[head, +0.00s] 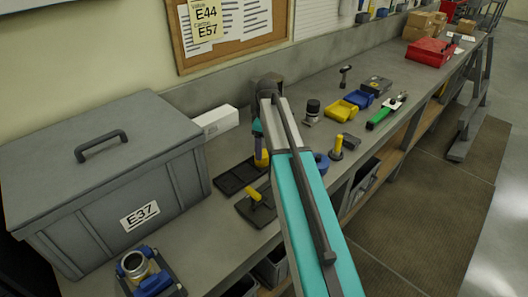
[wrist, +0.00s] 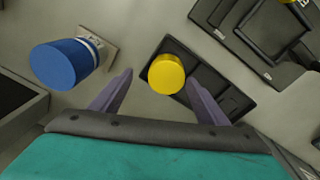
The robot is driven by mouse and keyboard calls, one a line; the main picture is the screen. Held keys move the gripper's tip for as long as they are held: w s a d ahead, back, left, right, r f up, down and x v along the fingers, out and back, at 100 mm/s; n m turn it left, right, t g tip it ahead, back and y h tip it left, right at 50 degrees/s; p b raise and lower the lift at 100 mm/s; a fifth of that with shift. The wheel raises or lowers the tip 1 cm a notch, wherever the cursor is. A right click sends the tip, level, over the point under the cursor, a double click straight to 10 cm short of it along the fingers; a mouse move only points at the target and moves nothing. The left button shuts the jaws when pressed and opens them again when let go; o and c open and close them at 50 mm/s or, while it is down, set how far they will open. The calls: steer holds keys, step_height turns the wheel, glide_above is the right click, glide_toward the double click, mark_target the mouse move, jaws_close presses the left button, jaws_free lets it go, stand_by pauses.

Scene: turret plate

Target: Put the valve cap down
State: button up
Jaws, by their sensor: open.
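A yellow round-topped piece, which I take to be the valve cap (wrist: 166,74), is at a black compartment tray (wrist: 232,98). In the wrist view it shows between the two fingers of my gripper (wrist: 160,92), with gaps on both sides. My gripper is open. In the head view my gripper (head: 260,143) points down at the tray (head: 232,180), with the yellow piece (head: 261,160) at the tray's right end, partly hidden by a finger. Whether its underside rests fully in a compartment is hidden.
A blue cylinder (wrist: 62,64) stands left of my gripper in the wrist view. A black plate with a yellow handle (head: 256,197) lies near the tray. A large grey E37 case (head: 100,180) stands left. Several tools and bins stand right along the bench.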

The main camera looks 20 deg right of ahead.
mark_target(264, 153)
step_height(264, 153, up, 8)
steer(key=b, duration=0.2)
steer(key=shift+s+r, duration=0.15)
steer(key=shift+s, duration=0.15)
stand_by(0.9)
